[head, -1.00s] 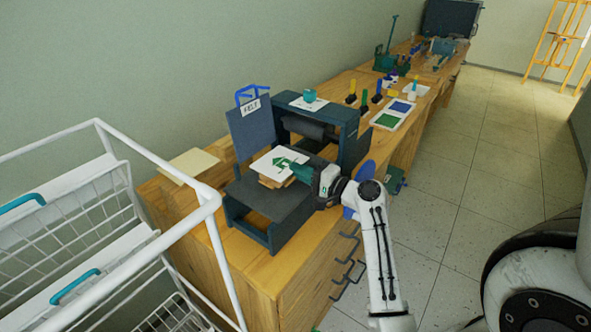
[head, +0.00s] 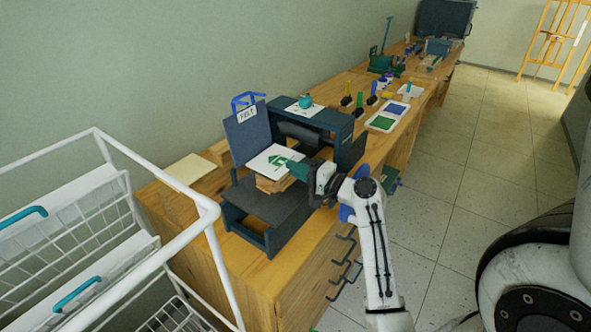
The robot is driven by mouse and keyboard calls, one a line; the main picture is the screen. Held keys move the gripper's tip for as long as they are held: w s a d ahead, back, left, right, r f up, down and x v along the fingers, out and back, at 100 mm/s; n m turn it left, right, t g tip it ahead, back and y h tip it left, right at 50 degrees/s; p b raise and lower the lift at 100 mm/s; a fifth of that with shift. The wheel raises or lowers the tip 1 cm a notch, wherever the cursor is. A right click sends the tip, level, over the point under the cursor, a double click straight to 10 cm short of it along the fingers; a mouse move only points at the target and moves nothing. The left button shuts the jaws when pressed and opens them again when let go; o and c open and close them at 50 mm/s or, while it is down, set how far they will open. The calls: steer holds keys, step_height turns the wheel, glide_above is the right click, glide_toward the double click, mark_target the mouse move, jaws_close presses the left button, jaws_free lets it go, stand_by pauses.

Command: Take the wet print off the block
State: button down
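The wet print (head: 264,159), a white sheet with a green arrow-like picture, lies over the wooden block (head: 269,185) on the bed of the dark blue press (head: 262,206). The block's front edge shows just under the sheet. My gripper (head: 298,170) reaches in from the right, its green fingers at the print's right edge. The fingertips overlap the sheet in this view, and I cannot tell whether they are closed on it. The raised flap marked FELT (head: 249,137) stands behind the print.
A white wire rack (head: 78,215) with teal-handled shelves stands at the front left. An ink tray (head: 387,117) with green and blue patches and several rollers sit farther back.

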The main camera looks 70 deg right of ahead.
steer(key=shift+s, duration=0.1)
steer(key=s+a+r+p, duration=0.1)
steer(key=s+r+p, duration=0.1)
steer(key=s, duration=0.4)
steer(key=s+a+r+p, duration=0.2)
steer(key=s+r, duration=0.1)
steer(key=s, duration=0.4)
steer(key=shift+s+a, duration=0.15)
steer(key=shift+s, duration=0.1)
